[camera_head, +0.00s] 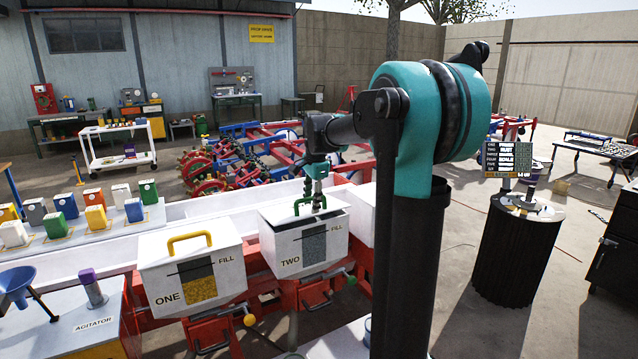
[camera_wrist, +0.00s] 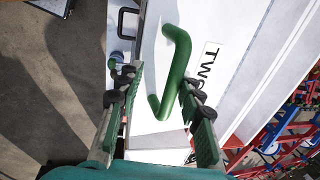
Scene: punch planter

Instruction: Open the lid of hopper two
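Hopper two (camera_head: 275,245) is a white box labelled TWO and FILL, with a dark level window on its front. A green bar handle (camera_head: 298,207) stands on its lid, and the handle shows large in the wrist view (camera_wrist: 178,62). The lid (camera_wrist: 190,50) is white with a TWO label in the wrist view. It lies on the hopper in the head view; whether there is a gap at its rim is unclear. My gripper (camera_head: 316,196) points down over the lid. Its fingers (camera_wrist: 158,90) are open, with the handle's near end between them; I cannot tell if they touch it.
Hopper one (camera_head: 160,275) with a yellow handle (camera_head: 189,240) stands close on the left. Another white hopper (camera_head: 360,215) is partly hidden behind my arm on the right. Red framework and small levers sit below. A black drum (camera_head: 515,260) stands at right.

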